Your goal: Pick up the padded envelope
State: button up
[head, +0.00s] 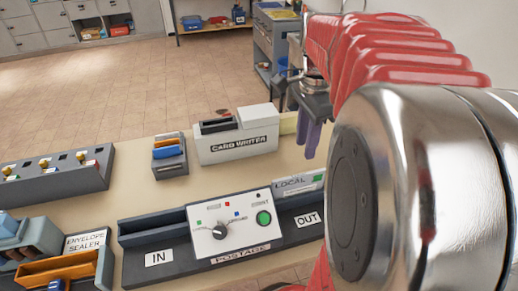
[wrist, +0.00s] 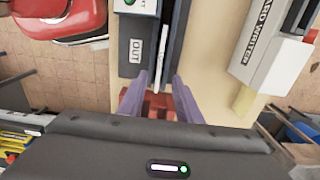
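A thin, pale flat piece marked LOCAL (head: 298,183), with a green mark, stands on edge in the OUT side of the postage machine (head: 228,229). It looks like the envelope, but I cannot tell whether it is padded. In the wrist view it shows edge-on as a narrow white strip (wrist: 161,58), its near end lined up between my fingertips. My gripper (head: 311,138) has purple fingers, spread apart with nothing held between them. It also shows in the wrist view (wrist: 162,80), above the end of the OUT channel.
The card writer (head: 238,143) stands behind the postage machine, beside a small sorter (head: 169,157). The envelope sealer (head: 60,262) and a grey switch box (head: 58,174) are at left. My arm covers the right of the head view. Open tabletop (head: 120,190) lies between the devices.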

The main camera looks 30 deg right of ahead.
aim_at(300, 175)
jog(key=shift+f, duration=4.3)
jog(key=shift+f, duration=0.1)
jog(key=shift+a+f, duration=0.1)
jog(key=shift+f, duration=2.4)
jog(key=shift+c, duration=0.5)
grip_shut()
